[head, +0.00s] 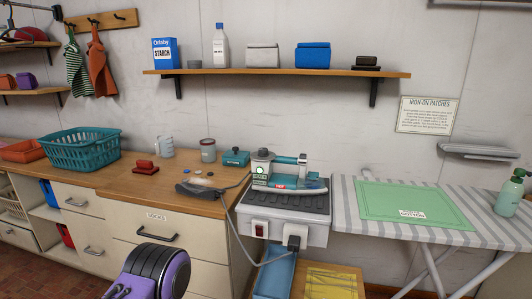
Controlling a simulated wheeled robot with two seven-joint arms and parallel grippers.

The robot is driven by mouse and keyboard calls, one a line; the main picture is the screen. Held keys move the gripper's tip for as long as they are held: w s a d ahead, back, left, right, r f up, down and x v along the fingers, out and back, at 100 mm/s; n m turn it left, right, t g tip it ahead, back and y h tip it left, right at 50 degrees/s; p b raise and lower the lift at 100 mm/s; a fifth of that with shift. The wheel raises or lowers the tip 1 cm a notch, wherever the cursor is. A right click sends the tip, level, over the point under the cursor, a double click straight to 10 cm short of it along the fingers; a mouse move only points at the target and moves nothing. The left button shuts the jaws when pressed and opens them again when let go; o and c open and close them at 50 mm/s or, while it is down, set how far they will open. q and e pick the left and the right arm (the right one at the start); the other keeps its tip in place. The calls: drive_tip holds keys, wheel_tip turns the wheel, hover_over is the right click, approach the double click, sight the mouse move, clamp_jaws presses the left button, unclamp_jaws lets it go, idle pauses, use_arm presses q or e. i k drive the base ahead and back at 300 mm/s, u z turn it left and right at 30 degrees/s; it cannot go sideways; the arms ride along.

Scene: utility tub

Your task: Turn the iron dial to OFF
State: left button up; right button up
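A white and teal iron (290,172) rests on a dark ridged plate on top of a white station (282,220), between the wooden counter and the ironing board. At its left end a grey round knob (262,154) sits on top, above a pale round face with a green tint (259,170). These look like the dial area, but the markings and the setting are too small to read. A red switch (259,230) is on the station's front.
A grey cord hangs from a dark plug (294,242) on the station's front. A green mat (413,203) covers the striped ironing board (350,217) right.

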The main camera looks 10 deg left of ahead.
sight(263, 152)
drive_tip(key=u, duration=2.35)
drive_tip(key=i, duration=2)
drive_tip(key=z, duration=2.6)
